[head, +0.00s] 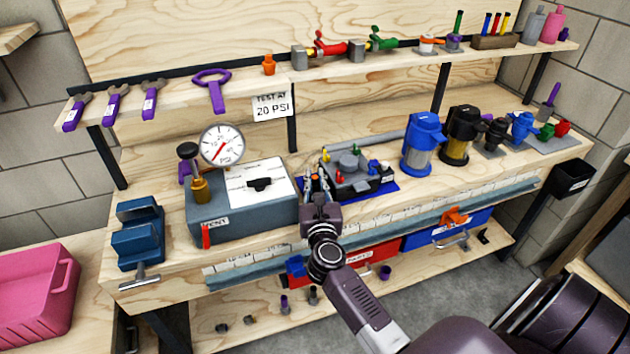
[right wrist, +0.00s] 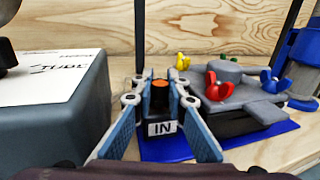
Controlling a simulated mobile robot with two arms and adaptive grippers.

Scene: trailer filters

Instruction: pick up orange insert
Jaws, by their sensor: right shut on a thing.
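The orange insert (right wrist: 159,84) shows in the right wrist view as a small orange round face with dark material around it, above a white "IN" label. It sits at the near left side of a grey and black filter head (right wrist: 238,92). My right gripper (right wrist: 160,92) has its blue-padded fingers on both sides of the insert, shut on it. In the head view the right gripper (head: 318,184) reaches the left end of the filter head (head: 352,172), and the insert is hidden there. I cannot tell whether the insert is still seated. My left gripper is not in view.
A grey test box (head: 232,222) with a gauge stands close left of the gripper. A blue mat (head: 384,193) lies under the filter head. Blue (head: 424,145) and black (head: 459,137) filter housings stand to the right. A tool shelf (head: 370,62) runs above.

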